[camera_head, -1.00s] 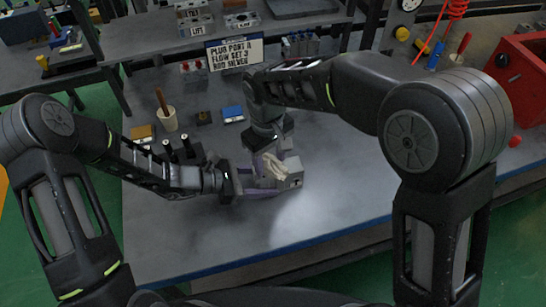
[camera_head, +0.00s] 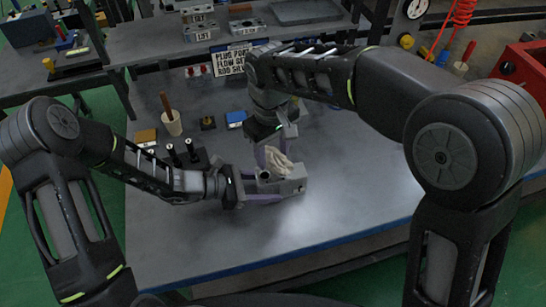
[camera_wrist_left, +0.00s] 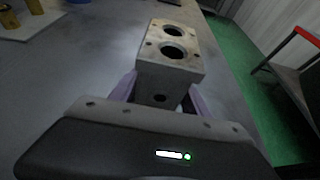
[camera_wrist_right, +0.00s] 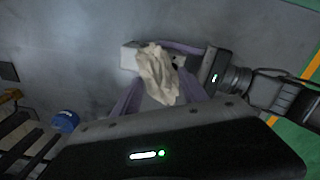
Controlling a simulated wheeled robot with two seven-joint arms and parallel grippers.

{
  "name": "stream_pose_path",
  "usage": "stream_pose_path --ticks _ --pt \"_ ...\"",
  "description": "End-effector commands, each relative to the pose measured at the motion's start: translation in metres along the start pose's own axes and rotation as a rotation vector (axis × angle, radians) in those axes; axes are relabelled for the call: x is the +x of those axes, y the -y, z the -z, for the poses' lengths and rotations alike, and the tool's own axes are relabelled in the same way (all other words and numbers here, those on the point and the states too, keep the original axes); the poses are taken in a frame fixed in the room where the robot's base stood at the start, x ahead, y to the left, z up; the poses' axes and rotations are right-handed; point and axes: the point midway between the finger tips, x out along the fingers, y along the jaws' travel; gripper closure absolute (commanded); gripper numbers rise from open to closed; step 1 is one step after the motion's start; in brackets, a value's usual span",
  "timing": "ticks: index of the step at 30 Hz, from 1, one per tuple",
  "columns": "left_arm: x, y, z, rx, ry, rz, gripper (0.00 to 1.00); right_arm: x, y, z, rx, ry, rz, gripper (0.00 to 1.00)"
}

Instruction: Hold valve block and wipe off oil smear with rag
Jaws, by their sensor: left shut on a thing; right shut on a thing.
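The grey valve block (camera_head: 292,186) is held above the bench by my left gripper (camera_head: 258,190), which is shut on it. In the left wrist view the block (camera_wrist_left: 168,60) shows two large round holes on its top and a smaller hole in its near face. No smear can be made out clearly. My right gripper (camera_head: 277,150) is shut on a crumpled cream rag (camera_head: 279,163), at the block's far upper side. In the right wrist view the rag (camera_wrist_right: 156,75) covers part of the block (camera_wrist_right: 130,56); whether they touch is unclear.
A sign (camera_head: 232,62), partly behind my right arm, stands at the back. A cup with a brown handle (camera_head: 171,122), black-topped fittings (camera_head: 182,154) and a blue block (camera_head: 235,118) are on the bench's left. A red box (camera_head: 520,65) is at right. The front bench is clear.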

Motion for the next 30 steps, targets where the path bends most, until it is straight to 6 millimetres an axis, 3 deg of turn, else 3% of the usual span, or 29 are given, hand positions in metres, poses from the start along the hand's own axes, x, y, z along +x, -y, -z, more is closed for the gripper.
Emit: stream_pose_path --ticks 7,22,23,30 --pt "0.000 0.000 -0.001 0.000 0.002 0.000 1.00 -0.017 -0.001 0.000 0.001 -0.001 0.000 0.82" --pt "0.000 0.000 -0.001 0.000 0.002 0.000 1.00 -0.018 -0.001 0.000 0.001 0.000 0.000 0.82" --pt "0.000 0.000 -0.001 0.000 0.002 0.000 0.43 -0.018 -0.001 0.000 0.001 0.000 0.000 0.82" --pt "0.000 0.000 0.000 0.000 0.001 0.000 0.23 -0.018 -0.001 0.000 0.001 0.000 0.000 0.82"
